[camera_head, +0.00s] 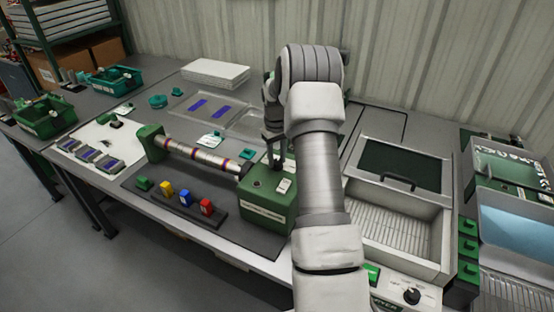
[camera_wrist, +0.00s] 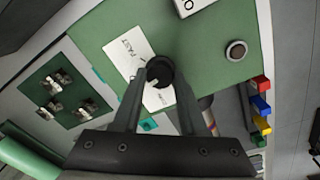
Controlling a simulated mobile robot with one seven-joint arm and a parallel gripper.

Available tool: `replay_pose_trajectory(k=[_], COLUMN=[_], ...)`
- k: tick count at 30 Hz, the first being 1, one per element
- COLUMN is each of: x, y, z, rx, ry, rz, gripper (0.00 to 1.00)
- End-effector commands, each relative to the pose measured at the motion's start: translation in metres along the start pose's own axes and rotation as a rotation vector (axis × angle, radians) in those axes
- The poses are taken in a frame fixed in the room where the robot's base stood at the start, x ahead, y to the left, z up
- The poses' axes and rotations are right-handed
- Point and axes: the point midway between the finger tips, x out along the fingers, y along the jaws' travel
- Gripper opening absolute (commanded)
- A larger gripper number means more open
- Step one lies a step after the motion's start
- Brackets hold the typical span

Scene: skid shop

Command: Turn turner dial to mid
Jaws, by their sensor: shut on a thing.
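The turner is a green box (camera_head: 268,205) at the table's front edge, with a roller shaft running left to a green end post. Its dial is a small round black knob (camera_wrist: 160,70) on a white label (camera_wrist: 130,60) where the word FAST can be read. My gripper (camera_wrist: 160,76) is over the box with one finger on each side of the knob, shut on it. In the head view, my gripper (camera_head: 274,146) is above the box's back part, and the dial is hidden. The knob's exact pointing is too small to tell.
A striped roller shaft (camera_head: 200,153) spans from the box to the left post (camera_head: 149,142). Yellow, blue and red blocks (camera_head: 186,198) stand in front of it. A metal basin (camera_head: 395,225) with a dark lid is to the right of my arm.

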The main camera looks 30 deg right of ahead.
Motion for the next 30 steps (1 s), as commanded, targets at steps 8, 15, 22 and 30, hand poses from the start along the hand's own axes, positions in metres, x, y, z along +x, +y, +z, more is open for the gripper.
replay_pose_trajectory(k=[8,15,22,30], x=[-0.0005,-0.0008,-0.0009,-0.0009], y=[0.0,0.0003,0.0004,0.0004], z=[-0.0006,-0.0006,-0.0005,-0.0005], rx=[0.145,0.201,0.211,0.21], ry=[-0.002,-0.004,-0.004,-0.004], rz=[0.002,0.001,0.001,0.001], gripper=[0.0,0.0,0.0,0.49])
